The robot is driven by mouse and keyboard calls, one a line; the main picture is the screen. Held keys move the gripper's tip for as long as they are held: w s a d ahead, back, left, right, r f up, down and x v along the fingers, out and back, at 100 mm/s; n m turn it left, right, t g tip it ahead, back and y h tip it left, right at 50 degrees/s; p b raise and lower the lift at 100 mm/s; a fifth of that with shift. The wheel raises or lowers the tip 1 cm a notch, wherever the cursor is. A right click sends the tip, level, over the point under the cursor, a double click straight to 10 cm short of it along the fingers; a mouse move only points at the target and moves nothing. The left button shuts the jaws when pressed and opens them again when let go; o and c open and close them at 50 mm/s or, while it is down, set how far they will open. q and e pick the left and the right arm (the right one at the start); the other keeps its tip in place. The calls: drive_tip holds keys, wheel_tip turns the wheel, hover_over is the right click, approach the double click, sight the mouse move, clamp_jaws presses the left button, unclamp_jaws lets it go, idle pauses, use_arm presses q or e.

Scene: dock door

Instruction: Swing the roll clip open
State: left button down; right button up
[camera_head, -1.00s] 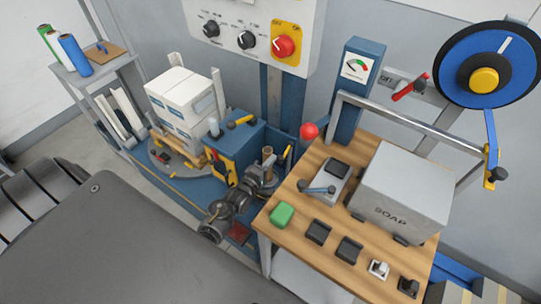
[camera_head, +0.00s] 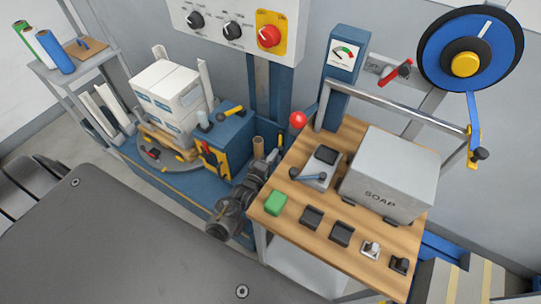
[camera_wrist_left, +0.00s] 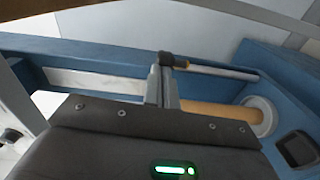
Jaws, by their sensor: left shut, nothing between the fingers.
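A tan roll core (camera_head: 258,147) stands on the blue wrapping machine (camera_head: 231,141) in the head view. In the left wrist view the tan roll (camera_wrist_left: 215,112) lies across the picture, its right end at a pale round flange (camera_wrist_left: 262,112). A thin grey bar with a dark knob, which looks like the roll clip (camera_wrist_left: 225,72), runs alongside the roll. My left gripper (camera_head: 270,163) is beside the roll core. In the wrist view its fingers (camera_wrist_left: 163,80) are shut and empty, with their tips close to the dark knob. I cannot tell whether they touch. My right gripper is out of view.
A wooden table (camera_head: 375,245) with a grey SOAP box (camera_head: 390,175) and a green block (camera_head: 275,203) stands close to the right of my left arm. Stacked white boxes (camera_head: 170,95) stand behind left. A control panel (camera_head: 235,25) hangs above.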

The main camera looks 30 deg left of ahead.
use_arm(q)
drive_tip(key=shift+w+d+r, duration=0.1)
drive_tip(key=shift+d+r, duration=0.1)
drive_tip(key=shift+d, duration=0.3)
drive_tip(key=s+a, duration=0.1)
drive_tip(key=s, duration=0.6)
drive_tip(key=shift+s+b, duration=0.35)
drive_tip(key=shift+b, duration=0.1)
drive_tip(key=shift+a+f, duration=0.1)
drive_tip(key=shift+f, duration=0.1)
